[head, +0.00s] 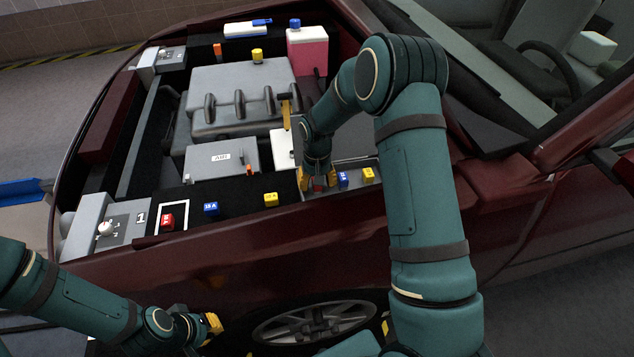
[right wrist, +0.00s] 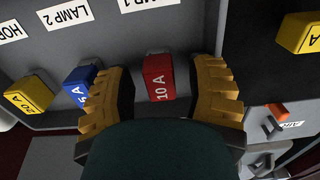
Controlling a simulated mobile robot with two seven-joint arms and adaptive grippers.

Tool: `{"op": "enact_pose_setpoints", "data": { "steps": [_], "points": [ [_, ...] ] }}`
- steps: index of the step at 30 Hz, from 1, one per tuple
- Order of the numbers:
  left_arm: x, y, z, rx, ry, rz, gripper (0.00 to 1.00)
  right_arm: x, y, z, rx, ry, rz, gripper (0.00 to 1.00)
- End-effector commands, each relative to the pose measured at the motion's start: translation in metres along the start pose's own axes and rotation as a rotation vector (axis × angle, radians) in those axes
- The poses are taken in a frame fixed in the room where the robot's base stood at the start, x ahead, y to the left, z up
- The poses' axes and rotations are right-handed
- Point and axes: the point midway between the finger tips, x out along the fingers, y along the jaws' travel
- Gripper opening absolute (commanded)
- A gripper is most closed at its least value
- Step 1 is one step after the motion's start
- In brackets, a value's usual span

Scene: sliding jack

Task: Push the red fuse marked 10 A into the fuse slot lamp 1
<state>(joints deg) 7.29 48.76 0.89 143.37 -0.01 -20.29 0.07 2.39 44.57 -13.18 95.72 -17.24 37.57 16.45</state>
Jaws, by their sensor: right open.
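A red fuse marked 10 A (right wrist: 158,78) stands in the grey fuse box (right wrist: 215,15), below a partly cut-off label ending in "MP 1" (right wrist: 148,4). My right gripper (right wrist: 160,92) is open, with one finger on each side of this fuse and a gap to both. I cannot tell how deep the fuse sits. In the head view, my right gripper (head: 317,182) reaches down over the fuse box, and the red fuse (head: 319,186) shows between the fingers. My left gripper (head: 212,323) is low by the front wheel, and its opening is unclear.
Beside the red fuse are a blue fuse (right wrist: 82,85) and a yellow 20 A fuse (right wrist: 28,98). Another red fuse (head: 168,221) is in a white-edged frame. A blue fuse (head: 211,209) and a yellow fuse (head: 270,199) stand on the dark ledge. The engine cover (head: 235,85) lies behind.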

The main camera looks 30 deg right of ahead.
Motion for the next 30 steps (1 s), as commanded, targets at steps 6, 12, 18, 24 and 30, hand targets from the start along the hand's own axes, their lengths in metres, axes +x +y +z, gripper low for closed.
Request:
{"op": "enact_pose_setpoints", "data": {
  "steps": [6, 12, 18, 24, 30],
  "points": [
    [0.000, 0.000, 0.000, 0.000, 0.000, 0.000, 0.00, -0.031, 0.000, -0.001, -0.001, 0.004, -0.001, 0.54],
    [0.000, 0.000, 0.000, 0.000, 0.000, 0.000, 0.00, -0.072, 0.000, -0.001, -0.001, 0.005, -0.001, 0.54],
    [0.000, 0.000, 0.000, 0.000, 0.000, 0.000, 0.00, -0.104, 0.000, 0.000, -0.001, 0.002, 0.000, 0.54],
    [0.000, 0.000, 0.000, 0.000, 0.000, 0.000, 0.00, -0.117, 0.000, 0.000, -0.001, 0.001, 0.000, 0.54],
    [0.000, 0.000, 0.000, 0.000, 0.000, 0.000, 0.00, -0.118, 0.000, 0.000, 0.000, 0.000, 0.000, 0.54]
  ]
}}
